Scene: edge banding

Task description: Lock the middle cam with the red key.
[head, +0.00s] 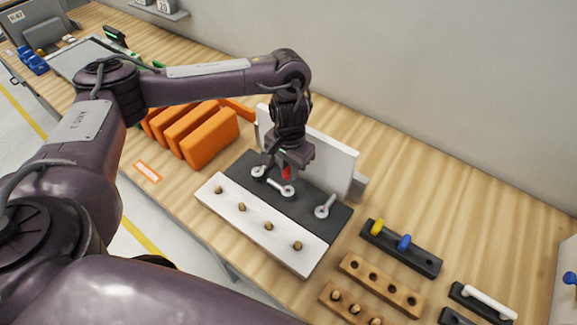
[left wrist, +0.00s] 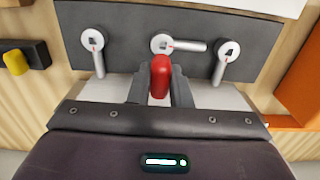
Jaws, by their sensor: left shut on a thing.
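My left gripper (head: 286,165) is shut on the red key (left wrist: 160,76), which also shows in the head view (head: 287,174). It holds the key pointing down over the dark plate (head: 305,192), close to the middle cam (head: 288,190). In the left wrist view, the middle cam (left wrist: 161,43) has its lever pointing right, and the key's red body shows just below the disc. Whether the key touches the cam is hidden. The outer cams (left wrist: 92,40) (left wrist: 229,47) have levers pointing down in that view. My right gripper is out of view.
A white board (head: 255,228) with wooden pegs lies in front of the dark plate, and a white panel (head: 335,160) stands behind. A black rack (head: 420,258) holds a yellow and a blue key. Orange blocks (head: 210,138) stand left. Wooden hole blocks (head: 385,283) lie right.

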